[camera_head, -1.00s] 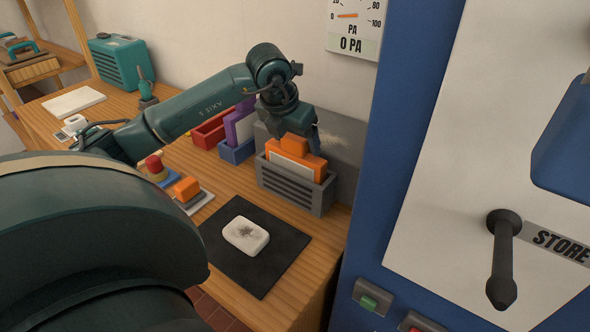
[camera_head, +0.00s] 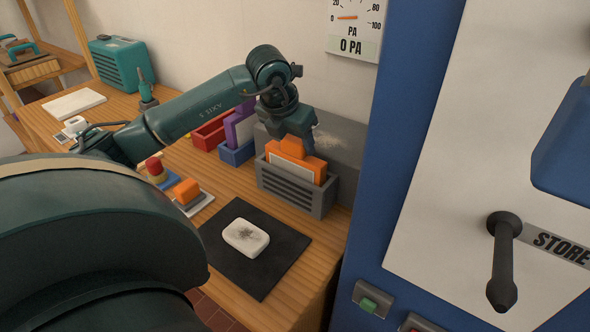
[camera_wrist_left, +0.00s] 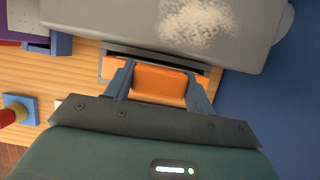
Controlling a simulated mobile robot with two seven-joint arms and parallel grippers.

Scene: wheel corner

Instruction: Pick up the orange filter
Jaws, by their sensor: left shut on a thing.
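The orange filter (camera_head: 291,160) stands in the grey slotted holder (camera_head: 290,190) on the wooden bench in the head view. It has an orange frame with a pale panel and an orange grip block on top. My left gripper (camera_head: 295,140) is above it, pointing down, shut on the grip block. In the left wrist view my left gripper's two fingers (camera_wrist_left: 160,82) press on either side of the orange filter (camera_wrist_left: 158,80). The filter's lower part is hidden inside the holder. My right gripper is not in view.
A blue holder (camera_head: 237,155) with a purple filter and a red bin (camera_head: 211,131) stand to the left. A black mat (camera_head: 270,265) with a white, smudged block (camera_head: 246,237) lies in front. The blue cabinet (camera_head: 385,150) with a lever stands close on the right.

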